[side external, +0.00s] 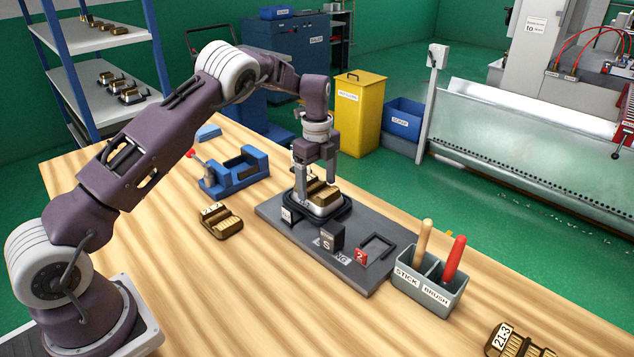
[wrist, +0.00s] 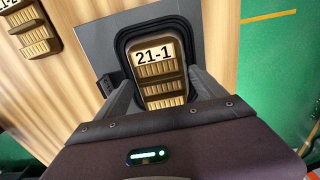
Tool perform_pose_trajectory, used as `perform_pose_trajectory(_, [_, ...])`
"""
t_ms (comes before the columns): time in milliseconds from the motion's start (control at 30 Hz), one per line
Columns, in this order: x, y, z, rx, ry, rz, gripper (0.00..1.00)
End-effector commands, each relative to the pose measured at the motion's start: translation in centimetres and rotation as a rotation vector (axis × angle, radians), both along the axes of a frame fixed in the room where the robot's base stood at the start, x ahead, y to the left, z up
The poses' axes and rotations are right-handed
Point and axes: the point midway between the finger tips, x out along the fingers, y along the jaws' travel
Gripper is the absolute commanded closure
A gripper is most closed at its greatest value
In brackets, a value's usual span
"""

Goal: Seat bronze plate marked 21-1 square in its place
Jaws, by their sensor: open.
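The bronze plate marked 21-1 (wrist: 160,72) lies face up inside a black-rimmed holder (wrist: 121,45) on a dark grey board (side external: 300,243). In the side view the plate (side external: 326,191) sits on a pale metal base within the black rim. My gripper (side external: 316,184) is down over it, with one finger on either side. In the wrist view the open gripper (wrist: 162,88) straddles the plate's lower part. I cannot tell whether the fingers touch it, or whether the plate is fully flat and square to the rim.
Another bronze plate (side external: 220,222) lies left of the board, and a plate marked 21-3 (side external: 518,341) lies at the front right. A blue vise (side external: 236,170) stands behind.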

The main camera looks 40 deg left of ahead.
Motion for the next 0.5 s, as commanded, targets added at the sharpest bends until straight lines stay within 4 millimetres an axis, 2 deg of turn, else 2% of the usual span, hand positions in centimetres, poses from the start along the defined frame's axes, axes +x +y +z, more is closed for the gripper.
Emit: perform_pose_trajectory(500, [0.1,0.0,3.3,-0.001,-0.003,0.000,0.20])
